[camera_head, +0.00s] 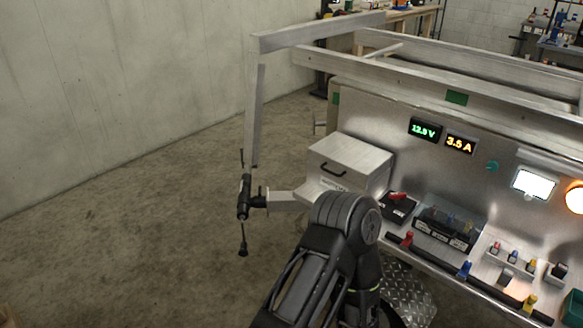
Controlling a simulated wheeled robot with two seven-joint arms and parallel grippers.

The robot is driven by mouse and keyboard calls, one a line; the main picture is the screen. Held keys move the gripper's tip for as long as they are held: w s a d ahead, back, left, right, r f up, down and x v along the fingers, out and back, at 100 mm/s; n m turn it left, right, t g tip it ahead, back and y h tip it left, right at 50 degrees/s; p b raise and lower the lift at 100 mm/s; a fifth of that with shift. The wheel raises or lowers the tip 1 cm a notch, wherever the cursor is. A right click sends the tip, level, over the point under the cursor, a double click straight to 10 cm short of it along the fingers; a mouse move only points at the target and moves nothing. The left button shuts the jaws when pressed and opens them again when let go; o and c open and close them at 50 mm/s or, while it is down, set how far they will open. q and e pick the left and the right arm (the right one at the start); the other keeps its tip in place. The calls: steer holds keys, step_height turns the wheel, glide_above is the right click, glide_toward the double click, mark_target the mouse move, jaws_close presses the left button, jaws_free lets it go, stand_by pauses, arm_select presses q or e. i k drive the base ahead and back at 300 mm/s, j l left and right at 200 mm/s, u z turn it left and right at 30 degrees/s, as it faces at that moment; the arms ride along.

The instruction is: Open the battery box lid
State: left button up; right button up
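A silver metal box (349,165) with a flat lid (352,152) stands at the left end of the trailer's work panel; I take it to be the battery box. A dark handle (334,170) is on its face. The lid looks closed. One of my arms rises from the bottom of the picture to a thick dark joint just below and in front of the box, covering part of its lower edge. I see no fingertips of either gripper, and nothing of mine is visibly on the handle.
Right of the box are a black battery-like unit (398,208), a terminal block (445,228) and a front rail with coloured clips. A jack (245,197) stands left of the box. An upright metal frame (256,110) rises behind it. The floor at left is clear.

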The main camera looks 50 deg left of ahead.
mark_target(360, 163)
steer(key=u, duration=1.4)
